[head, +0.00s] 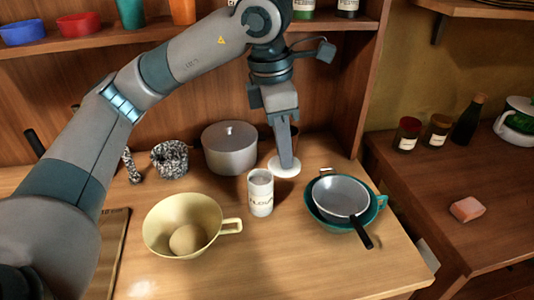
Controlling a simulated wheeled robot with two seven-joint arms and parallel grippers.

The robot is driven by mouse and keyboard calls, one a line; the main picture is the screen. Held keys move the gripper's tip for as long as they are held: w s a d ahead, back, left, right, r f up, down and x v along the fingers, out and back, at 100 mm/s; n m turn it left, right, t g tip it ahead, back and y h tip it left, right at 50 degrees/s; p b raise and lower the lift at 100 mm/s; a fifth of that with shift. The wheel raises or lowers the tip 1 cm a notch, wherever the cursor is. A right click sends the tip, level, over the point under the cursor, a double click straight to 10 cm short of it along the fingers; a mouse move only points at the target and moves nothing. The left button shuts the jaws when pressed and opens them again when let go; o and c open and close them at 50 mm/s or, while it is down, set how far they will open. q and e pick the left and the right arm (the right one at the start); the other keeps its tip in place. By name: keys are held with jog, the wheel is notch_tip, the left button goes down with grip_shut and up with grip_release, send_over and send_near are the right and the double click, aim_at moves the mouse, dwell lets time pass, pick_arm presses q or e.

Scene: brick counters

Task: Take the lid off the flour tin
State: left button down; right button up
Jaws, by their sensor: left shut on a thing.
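The flour tin (260,198) is a white cylinder with dark lettering, upright on the wooden counter near the middle of the head view. Its top shows a greyish round opening with a pale rim. A flat white round lid (278,170) is apart from the tin, behind it and to its right in the picture. My left gripper (287,160) points down and is shut on the lid. The fingertips are partly hidden, and I cannot tell whether the lid touches the counter. My right gripper is not in view.
A grey lidded pot (230,158) is behind. A teal pan (372,212) with a grey pan (341,194) in it is right. The front counter (270,265) is clear.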

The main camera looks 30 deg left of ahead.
pick_arm(q)
jog(key=shift+s+d+r+b, duration=0.1)
jog(key=shift+s+d+r, duration=0.25)
jog(key=shift+d, duration=0.2)
jog(key=shift+s+d+r+b, duration=0.1)
jog(key=shift+s+d+r, duration=0.1)
jog(key=shift+d+r, duration=0.3)
jog(key=shift+s+d+r+b, duration=0.1)
jog(key=shift+s+d+r, duration=0.2)
jog(key=shift+d, duration=0.35)
jog(key=shift+f, duration=0.15)
